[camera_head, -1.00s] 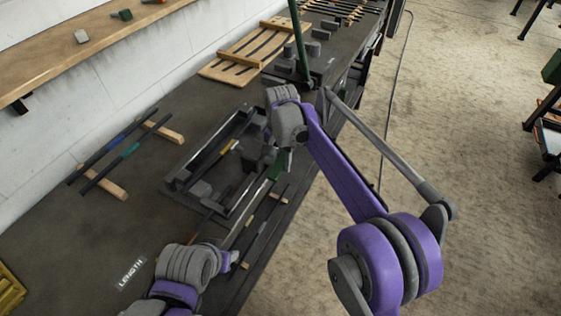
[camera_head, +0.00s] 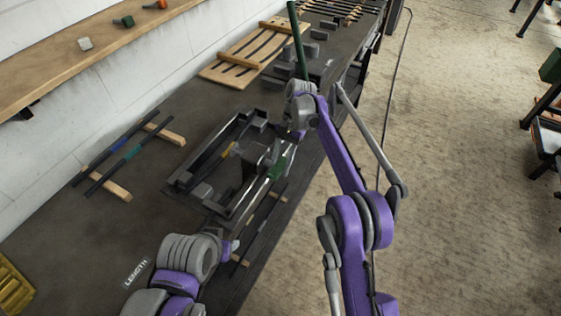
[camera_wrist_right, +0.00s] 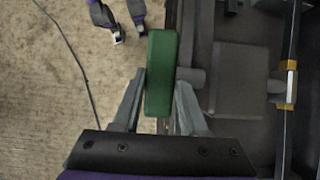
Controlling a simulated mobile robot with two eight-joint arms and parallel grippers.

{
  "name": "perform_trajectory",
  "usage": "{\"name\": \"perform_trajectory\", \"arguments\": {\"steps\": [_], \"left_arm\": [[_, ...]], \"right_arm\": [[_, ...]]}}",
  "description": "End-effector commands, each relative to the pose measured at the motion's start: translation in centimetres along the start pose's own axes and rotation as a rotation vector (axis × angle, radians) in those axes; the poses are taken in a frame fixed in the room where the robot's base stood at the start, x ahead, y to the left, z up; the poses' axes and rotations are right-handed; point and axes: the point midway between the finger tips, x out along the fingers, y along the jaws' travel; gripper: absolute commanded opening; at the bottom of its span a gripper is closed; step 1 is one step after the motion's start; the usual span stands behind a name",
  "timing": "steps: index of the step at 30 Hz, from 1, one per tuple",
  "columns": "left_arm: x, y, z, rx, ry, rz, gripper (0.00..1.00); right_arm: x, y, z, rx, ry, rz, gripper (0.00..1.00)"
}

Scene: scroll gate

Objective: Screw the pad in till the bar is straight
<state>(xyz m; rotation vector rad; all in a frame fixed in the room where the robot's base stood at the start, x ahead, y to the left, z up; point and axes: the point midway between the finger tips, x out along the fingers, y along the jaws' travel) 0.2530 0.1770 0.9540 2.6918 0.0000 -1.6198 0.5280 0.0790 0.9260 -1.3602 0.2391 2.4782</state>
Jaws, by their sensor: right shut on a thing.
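The green pad (camera_wrist_right: 161,72) sits between the two fingers of my right gripper (camera_wrist_right: 158,105), which is shut on it. In the head view the pad (camera_head: 277,169) is at the right side of the dark tray, with my right gripper (camera_head: 285,152) at its upper end. A thin metal bar (camera_head: 252,198) runs from the pad down toward my left gripper (camera_head: 237,246). The left gripper is near the bar's lower end; its fingers are too small to tell whether they hold it. I cannot judge how straight the bar is.
The dark tray (camera_head: 180,181) holds grey blocks and a rod with a yellow band (camera_wrist_right: 291,66). Two rods (camera_head: 122,158) lie across wooden strips at left. A slatted wooden rack (camera_head: 237,72) and an upright green post (camera_head: 298,45) are farther back. The bench's right edge is close.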

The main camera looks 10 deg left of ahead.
Motion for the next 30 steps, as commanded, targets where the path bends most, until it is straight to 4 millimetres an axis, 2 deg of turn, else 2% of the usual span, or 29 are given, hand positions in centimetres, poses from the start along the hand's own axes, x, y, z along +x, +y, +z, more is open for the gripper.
{"name": "perform_trajectory", "arguments": {"steps": [18,19,21,24,30], "left_arm": [[-0.35,0.0,-0.4,0.0,0.004,0.0,0.5],[-0.35,0.0,-0.4,0.0,0.004,0.0,0.5],[-0.35,0.0,-0.4,0.0,0.004,0.0,0.5],[-0.35,0.0,-0.4,0.0,0.004,0.0,0.5],[-0.34,0.0,-0.4,0.0,0.004,0.0,0.5]], "right_arm": [[-0.02,0.0,-0.03,0.0,-0.054,-0.001,0.0],[-0.02,0.0,-0.04,0.0,-0.054,-0.001,0.44],[-0.01,0.0,-0.04,0.0,-0.054,-0.001,0.57],[0.0,0.0,-0.05,0.0,-0.054,-0.001,0.72],[0.02,0.0,-0.06,0.0,-0.054,0.0,0.72]]}}
